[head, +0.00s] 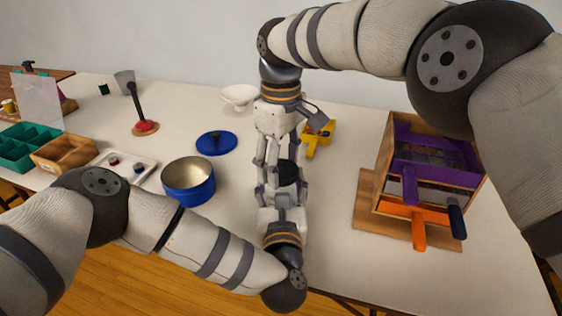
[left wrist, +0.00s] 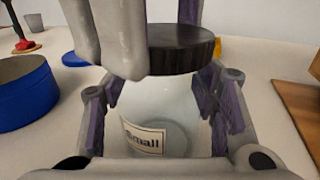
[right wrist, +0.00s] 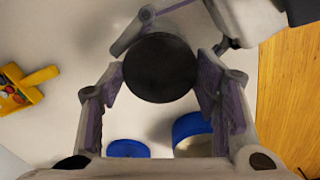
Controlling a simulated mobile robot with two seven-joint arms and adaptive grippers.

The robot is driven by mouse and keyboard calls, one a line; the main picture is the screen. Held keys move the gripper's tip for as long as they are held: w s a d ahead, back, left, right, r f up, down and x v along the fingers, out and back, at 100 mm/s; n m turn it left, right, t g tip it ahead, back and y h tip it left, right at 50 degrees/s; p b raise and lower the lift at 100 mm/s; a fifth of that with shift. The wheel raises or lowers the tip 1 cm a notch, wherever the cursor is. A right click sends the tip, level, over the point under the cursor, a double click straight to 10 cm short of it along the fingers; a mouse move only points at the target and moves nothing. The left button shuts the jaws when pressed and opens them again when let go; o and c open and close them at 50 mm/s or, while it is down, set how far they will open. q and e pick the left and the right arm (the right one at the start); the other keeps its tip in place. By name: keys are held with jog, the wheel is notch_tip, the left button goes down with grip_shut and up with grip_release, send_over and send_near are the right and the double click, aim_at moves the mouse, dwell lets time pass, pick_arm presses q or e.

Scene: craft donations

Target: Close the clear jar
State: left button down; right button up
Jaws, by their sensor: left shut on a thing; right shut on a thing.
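The clear jar (left wrist: 160,112) stands upright on the table, its label reading "Small". My left gripper (head: 282,196) is shut around its body from the near side; its fingers flank the jar in the left wrist view. The black lid (left wrist: 178,49) is level over the jar's mouth; I cannot tell whether it is seated or threaded. My right gripper (head: 276,172) comes from above and is shut on the lid, which also shows as a dark disc between its fingers in the right wrist view (right wrist: 160,68). In the head view the grippers hide most of the jar.
An open blue tin (head: 188,183) and its blue lid (head: 216,142) lie left of the jar. A yellow scoop (head: 318,137) and a white bowl (head: 239,96) are behind. A wooden drawer cabinet (head: 386,160) with purple and orange drawers stands right. A white tray (head: 147,172) is left.

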jog(key=m, duration=0.4)
jog(key=shift+m, duration=0.4)
jog(key=o, duration=1.4)
jog(key=shift+c, duration=0.2)
jog(key=shift+r, duration=0.1)
notch_tip(320, 180, up, 7)
jog(key=shift+r, duration=0.15)
pick_arm(q)
jog(key=c, duration=0.6)
grip_release()
jog(key=shift+o, duration=0.2)
